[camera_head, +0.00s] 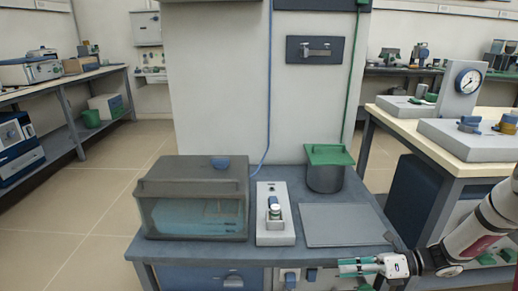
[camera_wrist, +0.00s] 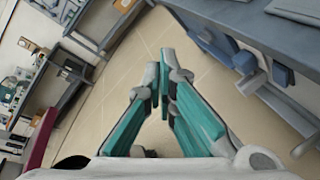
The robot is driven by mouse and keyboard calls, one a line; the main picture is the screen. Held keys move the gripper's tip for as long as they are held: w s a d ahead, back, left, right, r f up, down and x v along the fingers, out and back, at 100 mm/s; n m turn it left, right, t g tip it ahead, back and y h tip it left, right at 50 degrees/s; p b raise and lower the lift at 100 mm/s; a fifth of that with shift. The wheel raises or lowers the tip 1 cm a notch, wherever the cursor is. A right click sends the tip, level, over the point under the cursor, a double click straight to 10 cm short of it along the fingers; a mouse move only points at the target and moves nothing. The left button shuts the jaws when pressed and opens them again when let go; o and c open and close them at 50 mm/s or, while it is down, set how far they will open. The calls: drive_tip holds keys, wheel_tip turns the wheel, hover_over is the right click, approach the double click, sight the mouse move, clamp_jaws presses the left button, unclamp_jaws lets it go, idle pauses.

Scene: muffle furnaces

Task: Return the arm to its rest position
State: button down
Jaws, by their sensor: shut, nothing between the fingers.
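My arm comes in from the right edge of the head view, bent low beside the front right corner of the small grey table (camera_head: 370,252). My gripper (camera_head: 342,267) points left, just in front of the table's front edge and about level with its drawers. In the wrist view my gripper (camera_wrist: 160,85) shows two green-padded fingers with their tips together. It is shut and empty. The floor (camera_wrist: 145,45) lies beyond the fingertips.
On the table are a dark transparent-fronted box (camera_head: 195,215), a white device (camera_head: 274,215), a green-lidded pot (camera_head: 326,170) and a flat grey plate (camera_head: 342,225). A bench with a gauge (camera_head: 468,82) stands at right. The floor at left (camera_head: 100,200) is clear.

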drive_tip(key=s+a+r+n+g+h, duration=0.35)
drive_tip(key=s+r+n, duration=0.4)
drive_tip(key=r, duration=0.25)
drive_tip(key=s+a+r+n+g+h, duration=0.2)
drive_tip(key=s+a+r+n+h, duration=0.3)
drive_tip(key=r+n, duration=0.4)
drive_tip(key=s+d+r+n+t+h, duration=0.2)
drive_tip(key=s+r+n+h, duration=0.15)
drive_tip(key=s+n, duration=0.45)
drive_tip(key=s+d+r+n+t+h, duration=0.1)
drive_tip(key=s+d+r+n+h, duration=0.2)
drive_tip(key=s, duration=0.9)
wheel_tip(320, 180, up, 35)
drive_tip(key=t+p, duration=0.4)
drive_tip(key=p, duration=2.8)
drive_tip(key=shift+a+n+p, duration=0.4)
drive_tip(key=shift+a+n, duration=0.05)
drive_tip(key=shift+w+t, duration=0.1)
drive_tip(key=shift+t, duration=0.15)
